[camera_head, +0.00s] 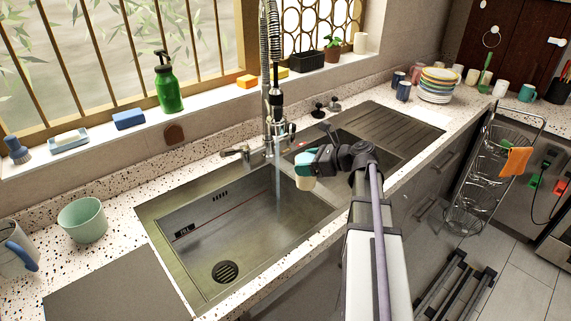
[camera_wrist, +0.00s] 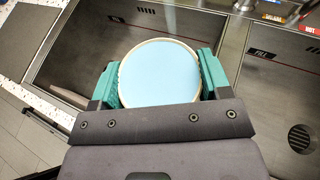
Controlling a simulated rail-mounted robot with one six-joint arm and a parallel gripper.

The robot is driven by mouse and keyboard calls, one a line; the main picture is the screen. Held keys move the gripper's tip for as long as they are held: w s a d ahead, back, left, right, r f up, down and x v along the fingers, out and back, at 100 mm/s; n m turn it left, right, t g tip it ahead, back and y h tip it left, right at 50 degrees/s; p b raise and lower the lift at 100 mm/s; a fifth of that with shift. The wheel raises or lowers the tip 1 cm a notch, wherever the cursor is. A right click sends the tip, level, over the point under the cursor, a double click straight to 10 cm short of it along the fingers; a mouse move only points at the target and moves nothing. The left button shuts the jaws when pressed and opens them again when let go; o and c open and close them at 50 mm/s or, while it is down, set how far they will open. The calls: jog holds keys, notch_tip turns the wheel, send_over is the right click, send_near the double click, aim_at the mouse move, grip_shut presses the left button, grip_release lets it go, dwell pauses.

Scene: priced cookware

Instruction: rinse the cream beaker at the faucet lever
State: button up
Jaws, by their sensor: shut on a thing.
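My gripper (camera_head: 306,164) is shut on the cream beaker (camera_head: 304,183), which hangs over the sink near the divider between the basins. In the wrist view teal fingers grip both sides of the beaker; its cream rim (camera_wrist: 123,88) surrounds a flat light-blue face. I cannot tell whether that is water or the beaker's own surface. Water (camera_head: 278,190) runs from the tall spring faucet (camera_head: 268,95) into the left basin, just left of the beaker in the head view. The faucet lever (camera_head: 236,151) sits behind the left basin's back edge.
The left basin (camera_head: 195,255) is otherwise empty, with a drain. A green cup (camera_head: 82,220) and a white-and-blue jug (camera_head: 17,250) stand on the left counter. Stacked plates (camera_head: 438,86) and several cups stand far right. A green soap bottle (camera_head: 168,85) is on the sill.

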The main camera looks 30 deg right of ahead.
jog(key=s+d+r+p, duration=0.1)
jog(key=s+r+p, duration=0.2)
jog(key=s, duration=0.1)
jog(key=shift+s+d+r, duration=0.2)
jog(key=shift+d+r, duration=0.15)
jog(key=shift+r, duration=0.05)
